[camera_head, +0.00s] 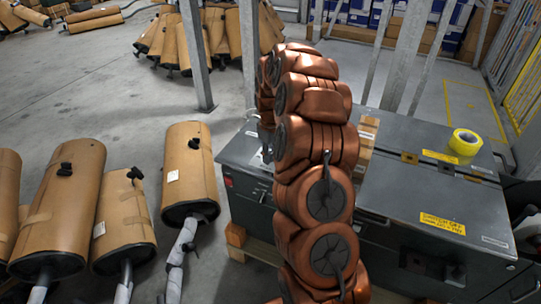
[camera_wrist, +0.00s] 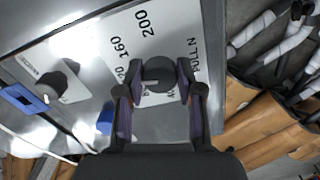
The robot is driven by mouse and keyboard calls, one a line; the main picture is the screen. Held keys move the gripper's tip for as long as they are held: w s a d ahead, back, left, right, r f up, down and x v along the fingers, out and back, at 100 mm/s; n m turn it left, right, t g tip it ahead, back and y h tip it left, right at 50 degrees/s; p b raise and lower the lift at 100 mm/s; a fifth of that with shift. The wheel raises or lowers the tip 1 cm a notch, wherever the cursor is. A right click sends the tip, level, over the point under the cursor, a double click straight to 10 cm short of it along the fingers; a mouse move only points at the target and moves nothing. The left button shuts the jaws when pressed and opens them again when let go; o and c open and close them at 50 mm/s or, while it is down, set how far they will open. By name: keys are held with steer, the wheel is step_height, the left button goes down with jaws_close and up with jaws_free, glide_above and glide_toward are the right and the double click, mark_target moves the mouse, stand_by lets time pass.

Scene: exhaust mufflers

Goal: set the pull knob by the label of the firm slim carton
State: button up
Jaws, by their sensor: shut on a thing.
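The pull knob (camera_wrist: 158,74) is dark and round, on a white dial plate (camera_wrist: 112,30) marked 160, 200 and "PULL N". A short pale line on the knob points left in the wrist view; the finger on that side covers part of the scale. My gripper (camera_wrist: 160,82) is shut on the knob, one finger on each side. In the head view my arm hides the knob and gripper. A narrow brown piece (camera_head: 367,132) lies on the grey cabinet behind my arm; I cannot tell if it is the slim carton, and no label on it is readable.
A second dark knob (camera_wrist: 50,84) and a blue part (camera_wrist: 22,98) are left of the dial. A yellow tape roll (camera_head: 465,142) lies on the cabinet (camera_head: 405,185). Wrapped mufflers (camera_head: 190,170) stand at the left. A grey post (camera_head: 196,55) rises behind; open floor (camera_head: 100,100) lies beyond.

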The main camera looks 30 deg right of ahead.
steer(key=shift+a+n, duration=0.1)
steer(key=shift+n, duration=1.2)
steer(key=o, duration=1.2)
steer(key=shift+c, duration=0.2)
step_height(320, 180, up, 12)
